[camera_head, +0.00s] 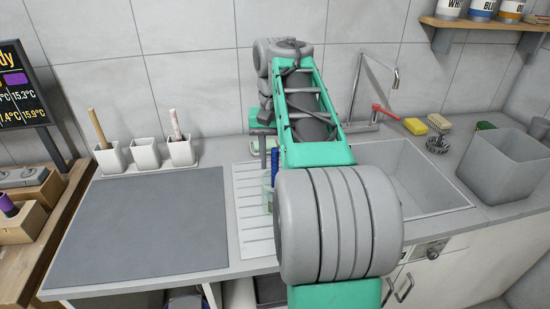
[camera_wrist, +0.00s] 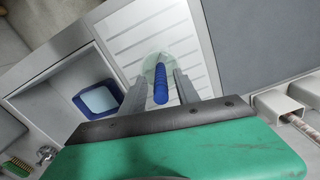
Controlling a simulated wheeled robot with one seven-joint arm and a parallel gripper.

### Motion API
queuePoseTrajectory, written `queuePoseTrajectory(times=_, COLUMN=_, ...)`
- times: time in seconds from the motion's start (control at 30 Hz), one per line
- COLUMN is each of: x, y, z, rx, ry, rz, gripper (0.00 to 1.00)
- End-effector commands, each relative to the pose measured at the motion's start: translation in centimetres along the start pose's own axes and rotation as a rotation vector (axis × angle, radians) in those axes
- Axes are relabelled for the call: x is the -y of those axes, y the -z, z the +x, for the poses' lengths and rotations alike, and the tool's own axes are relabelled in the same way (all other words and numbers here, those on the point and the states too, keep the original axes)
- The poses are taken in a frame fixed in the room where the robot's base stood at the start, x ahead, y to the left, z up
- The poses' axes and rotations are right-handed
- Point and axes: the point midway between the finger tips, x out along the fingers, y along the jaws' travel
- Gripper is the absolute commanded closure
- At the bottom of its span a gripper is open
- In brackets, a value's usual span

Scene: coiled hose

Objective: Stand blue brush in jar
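The blue brush (camera_wrist: 161,92) shows as a blue handle between my fingers in the wrist view. Its lower end is over or inside a clear greenish jar (camera_wrist: 152,68), and it looks roughly upright there. My gripper (camera_wrist: 160,78) is open, with a visible gap on each side of the handle. In the head view, a strip of the blue brush (camera_head: 275,163) shows above the clear jar (camera_head: 267,190) on the ribbed drainboard, left of my arm. My arm hides much of both. The brush's bottom end cannot be made out.
The sink (camera_head: 425,175) is right of the drainboard (camera_head: 250,215); a blue-rimmed item (camera_wrist: 97,100) lies in it. White cups (camera_head: 145,153) stand at the back left behind a clear dark mat (camera_head: 140,235). A faucet (camera_head: 375,75), sponge (camera_head: 439,122) and grey bin (camera_head: 505,165) are at the right.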

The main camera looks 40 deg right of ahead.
Motion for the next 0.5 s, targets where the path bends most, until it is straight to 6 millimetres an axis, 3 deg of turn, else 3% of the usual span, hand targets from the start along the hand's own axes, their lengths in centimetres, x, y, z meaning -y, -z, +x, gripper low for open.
queuePoseTrajectory(times=0.27, x=0.0, y=0.0, z=-0.1, rx=0.0, ry=0.0, rz=0.0, gripper=0.58)
queuePoseTrajectory(times=0.37, x=0.0, y=0.0, z=-1.1, rx=0.0, ry=0.0, rz=0.0, gripper=0.58)
queuePoseTrajectory(times=0.5, x=0.0, y=0.0, z=-4.2, rx=-0.001, ry=0.0, rz=-0.001, gripper=0.58)
